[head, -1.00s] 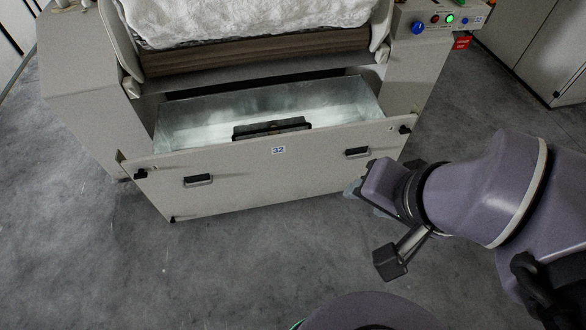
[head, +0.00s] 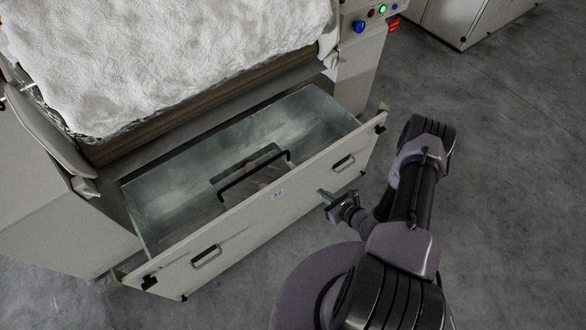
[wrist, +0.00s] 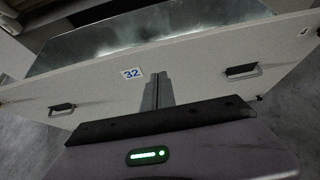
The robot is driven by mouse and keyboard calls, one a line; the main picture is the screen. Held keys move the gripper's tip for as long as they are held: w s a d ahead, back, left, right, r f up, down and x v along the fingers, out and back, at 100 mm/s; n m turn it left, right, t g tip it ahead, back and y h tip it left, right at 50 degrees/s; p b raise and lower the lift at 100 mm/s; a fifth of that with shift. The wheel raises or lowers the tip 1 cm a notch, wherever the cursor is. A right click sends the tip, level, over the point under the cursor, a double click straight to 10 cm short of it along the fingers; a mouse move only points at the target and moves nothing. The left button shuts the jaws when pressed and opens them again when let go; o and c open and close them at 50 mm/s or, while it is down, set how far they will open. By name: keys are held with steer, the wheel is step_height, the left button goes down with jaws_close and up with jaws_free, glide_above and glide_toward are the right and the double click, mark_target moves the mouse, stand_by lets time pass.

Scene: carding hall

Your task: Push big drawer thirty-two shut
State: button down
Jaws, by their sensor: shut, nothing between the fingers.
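Big drawer 32 (head: 232,236) stands open from the machine, its pale front panel facing me, with two dark-edged handles and a "32" label. In the wrist view the drawer front (wrist: 100,93) spans the picture, with the label (wrist: 132,73) near the middle. My gripper (head: 322,193) is shut and empty, its fingertips close to the front between the label and the right handle. In the wrist view its fingers (wrist: 157,80) point at the panel just right of the label. I cannot tell whether they touch it.
A metal tray-like piece with a black bar handle (head: 254,174) lies inside the drawer. White fibre (head: 170,55) rests on the machine above. A control panel with lit buttons (head: 371,13) is at the upper right. The grey floor (head: 500,170) at right is clear.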

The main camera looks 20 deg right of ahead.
steer(key=b, duration=0.4)
glide_toward(297, 173)
step_height(297, 173, down, 3)
steer(key=w, duration=0.1)
steer(key=w+a, duration=0.1)
steer(key=w+b, duration=0.1)
steer(key=w, duration=0.1)
steer(key=shift+a+f, duration=0.25)
steer(key=shift+w+a+r, duration=0.1)
steer(key=shift+w+a, duration=0.05)
steer(key=shift+w, duration=0.45)
